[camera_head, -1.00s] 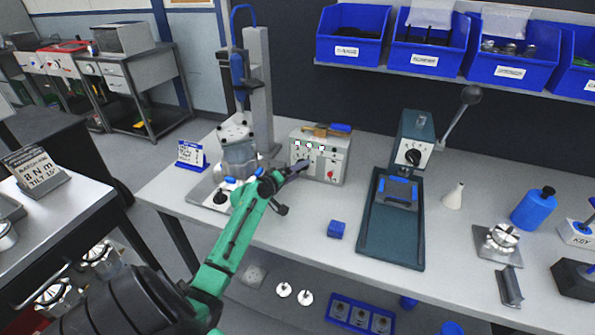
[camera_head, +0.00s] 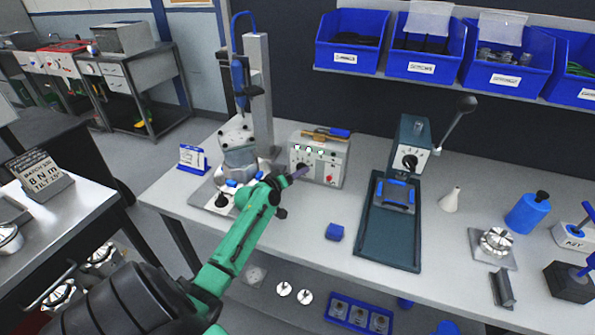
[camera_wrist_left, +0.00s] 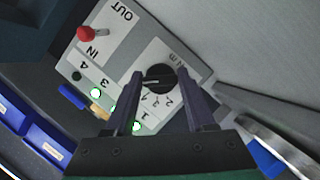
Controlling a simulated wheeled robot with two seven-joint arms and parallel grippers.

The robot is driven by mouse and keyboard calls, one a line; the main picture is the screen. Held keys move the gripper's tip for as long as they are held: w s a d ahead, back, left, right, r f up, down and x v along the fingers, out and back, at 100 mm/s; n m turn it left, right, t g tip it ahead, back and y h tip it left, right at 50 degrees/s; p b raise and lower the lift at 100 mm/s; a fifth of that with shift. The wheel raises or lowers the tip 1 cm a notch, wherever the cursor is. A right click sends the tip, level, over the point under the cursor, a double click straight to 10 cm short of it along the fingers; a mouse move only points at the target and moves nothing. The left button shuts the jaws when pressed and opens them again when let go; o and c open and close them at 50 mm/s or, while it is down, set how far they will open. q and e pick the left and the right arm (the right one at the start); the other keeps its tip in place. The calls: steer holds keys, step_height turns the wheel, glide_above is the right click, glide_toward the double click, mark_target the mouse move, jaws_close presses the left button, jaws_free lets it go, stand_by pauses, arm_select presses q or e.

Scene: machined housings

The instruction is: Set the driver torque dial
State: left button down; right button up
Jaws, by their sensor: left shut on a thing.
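The driver control box (camera_head: 331,171) is a light grey box at the back of the bench. Its face also fills much of the left wrist view (camera_wrist_left: 111,52), with a red-capped lever, IN and OUT marks, numbered green lights and a scale marked N m. The black torque dial (camera_wrist_left: 158,76) sits on this face, between my left fingertips. My left gripper (camera_wrist_left: 160,80) is shut on the dial from both sides. In the head view, the gripper (camera_head: 297,174) is at the front of the box and hides the dial. My right gripper is not in view.
A blue driver (camera_head: 239,75) hangs on a stand above a machined housing (camera_head: 238,150). A sign (camera_head: 44,178) on the left table reads 8 N m and a tilt. A small blue block (camera_head: 335,233) and a lever press (camera_head: 408,150) stand to the right of my arm.

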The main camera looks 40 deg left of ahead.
arm_select(q)
steer(key=shift+r+m+g+p, duration=0.15)
steer(key=shift+m+g+p, duration=0.15)
steer(key=shift+m+p, duration=0.55)
steer(key=shift+m+y+p, duration=0.25)
steer(key=shift+y+p, duration=0.25)
steer(key=shift+p, duration=0.05)
steer(key=shift+f+g, duration=0.2)
steer(key=shift+g, duration=0.1)
steer(key=shift+c, duration=1.2)
jaws_free()
steer(key=shift+s+r, duration=0.1)
steer(key=v, duration=1.4)
steer(key=shift+s+b, duration=0.25)
steer(key=shift+b, duration=0.2)
